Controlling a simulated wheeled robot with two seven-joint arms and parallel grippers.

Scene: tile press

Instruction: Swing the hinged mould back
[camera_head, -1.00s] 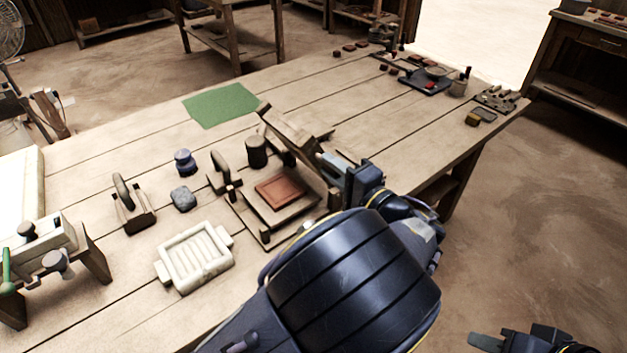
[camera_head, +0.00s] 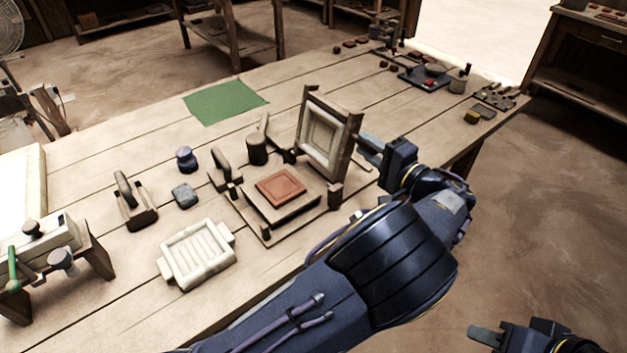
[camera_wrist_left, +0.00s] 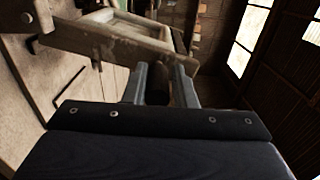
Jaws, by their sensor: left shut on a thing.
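The hinged mould (camera_head: 344,152) is a wooden frame standing steeply raised at the right side of its wooden base (camera_head: 267,232). A red-brown tile (camera_head: 281,185) lies uncovered on the raised block of the base. My left gripper (camera_head: 367,152) is at the mould's right side, shut on a part of it. In the left wrist view, the mould's wooden side (camera_wrist_left: 105,42) runs above my left gripper (camera_wrist_left: 162,85), with a brown piece between the fingers. The exact grip is partly hidden. My right gripper (camera_head: 508,338) is low at the bottom right, clear of the table, partly cut off.
A cream ribbed tray (camera_head: 194,257) lies in front of the press. A dark cylinder (camera_head: 257,149), a grey block (camera_head: 185,195) and a wooden-handled tool (camera_head: 134,205) stand nearby. A green mat (camera_head: 225,101) lies behind. The table (camera_head: 400,112) is clear behind the mould.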

